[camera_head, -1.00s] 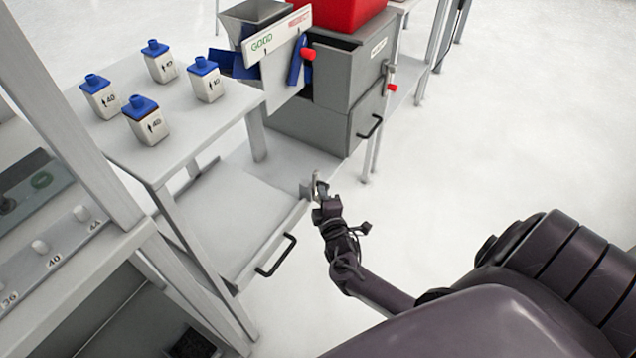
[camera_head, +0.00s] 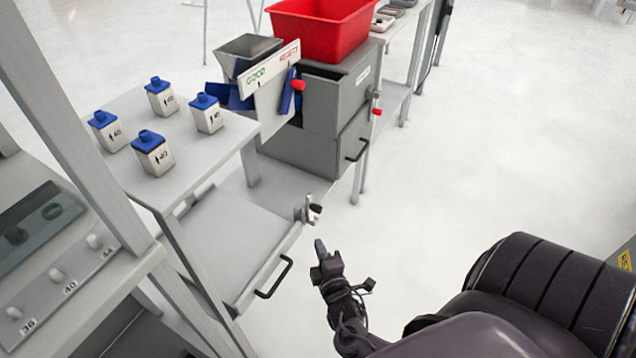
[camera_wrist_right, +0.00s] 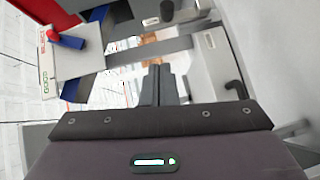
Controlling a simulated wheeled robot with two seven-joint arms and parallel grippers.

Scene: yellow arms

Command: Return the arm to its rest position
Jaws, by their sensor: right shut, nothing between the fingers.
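My right gripper (camera_head: 320,247) is in the lower middle of the head view, over the floor just right of the lower grey shelf (camera_head: 235,235). Its fingers are together and hold nothing; the shut fingers also show in the right wrist view (camera_wrist_right: 158,84). A gap of floor lies between the gripper and the small metal fitting (camera_head: 309,209) at the shelf's corner. My right arm (camera_head: 348,318) runs down from the gripper toward the bottom of the head view. My left gripper is not in view.
Several white bottles with blue caps, one of them near the front (camera_head: 152,155), stand on the table (camera_head: 190,160). Behind are grey bins (camera_head: 335,105) and a red tub (camera_head: 318,28). A black handle (camera_head: 274,278) juts from the shelf. The floor at right (camera_head: 470,150) is clear.

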